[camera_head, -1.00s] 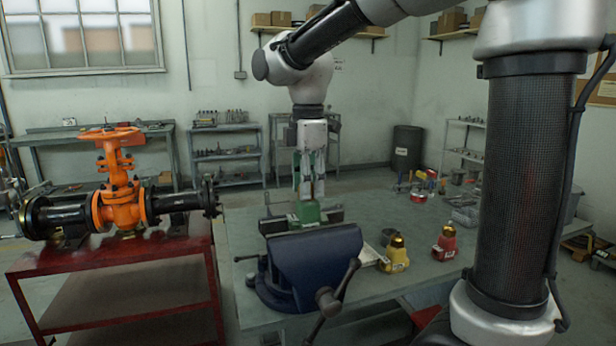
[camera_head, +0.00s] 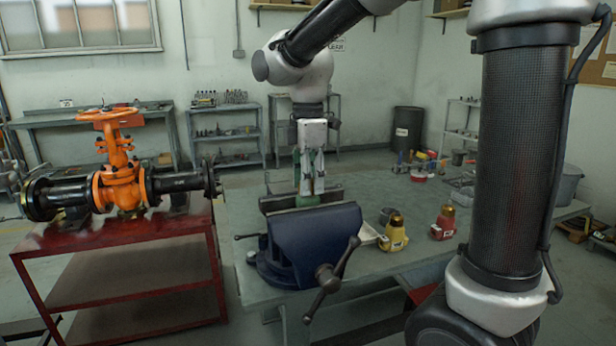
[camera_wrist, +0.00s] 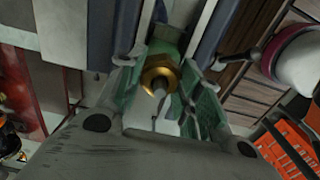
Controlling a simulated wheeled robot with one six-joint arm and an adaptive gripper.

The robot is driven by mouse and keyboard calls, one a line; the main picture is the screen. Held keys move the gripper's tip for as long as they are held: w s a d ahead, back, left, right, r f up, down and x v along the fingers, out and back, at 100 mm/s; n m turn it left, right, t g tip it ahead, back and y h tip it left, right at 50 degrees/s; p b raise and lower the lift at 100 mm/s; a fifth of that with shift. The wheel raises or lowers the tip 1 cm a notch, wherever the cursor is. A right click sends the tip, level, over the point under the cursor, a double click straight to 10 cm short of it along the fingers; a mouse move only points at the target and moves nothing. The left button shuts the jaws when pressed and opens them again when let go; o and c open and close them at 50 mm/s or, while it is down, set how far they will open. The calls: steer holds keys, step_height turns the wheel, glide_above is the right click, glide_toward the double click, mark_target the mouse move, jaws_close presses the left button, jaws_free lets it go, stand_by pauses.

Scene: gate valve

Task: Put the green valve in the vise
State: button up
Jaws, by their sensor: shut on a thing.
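The blue vise (camera_head: 312,240) stands on the workbench, with its grey jaws apart. The green valve (camera_head: 307,201) is upright between the jaws, its lower part hidden behind the vise's front. My gripper (camera_head: 311,186) points straight down from above and is shut on the valve's upper part. In the wrist view, the valve's brass nut (camera_wrist: 160,76) and stem lie between my green-padded fingers, with the green body (camera_wrist: 168,48) beyond. The vise jaws (camera_wrist: 205,35) flank it there. Whether the valve touches the vise floor cannot be seen.
A yellow valve (camera_head: 393,236) and a red valve (camera_head: 444,224) stand on the workbench (camera_head: 370,275) right of the vise. The vise handle (camera_head: 330,278) sticks out in front. An orange gate valve on pipes (camera_head: 120,180) sits on a red cart at left.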

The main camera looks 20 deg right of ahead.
stand_by(0.4)
steer(key=o, duration=1.2)
steer(key=shift+r, duration=3.5)
